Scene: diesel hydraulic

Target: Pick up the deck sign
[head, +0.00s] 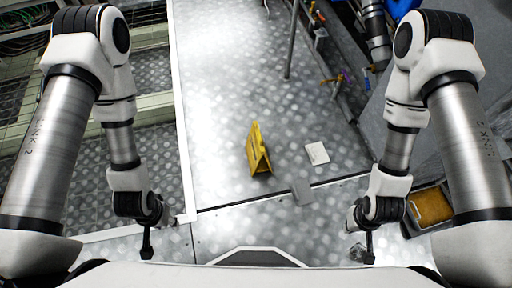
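The deck sign (257,150) is a yellow folding A-shaped sign. It stands upright on the metal tread-plate floor near the middle of the head view, ahead of my base. My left gripper (147,254) hangs low at the left, well apart from the sign. My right gripper (369,256) hangs low at the right, also apart from the sign. Both grippers look small and dark, and their fingers cannot be made out clearly. Nothing can be seen held in either one.
A thin pole (292,40) rises behind. Pipes and valves line the right. An orange-topped box (431,205) sits at right.

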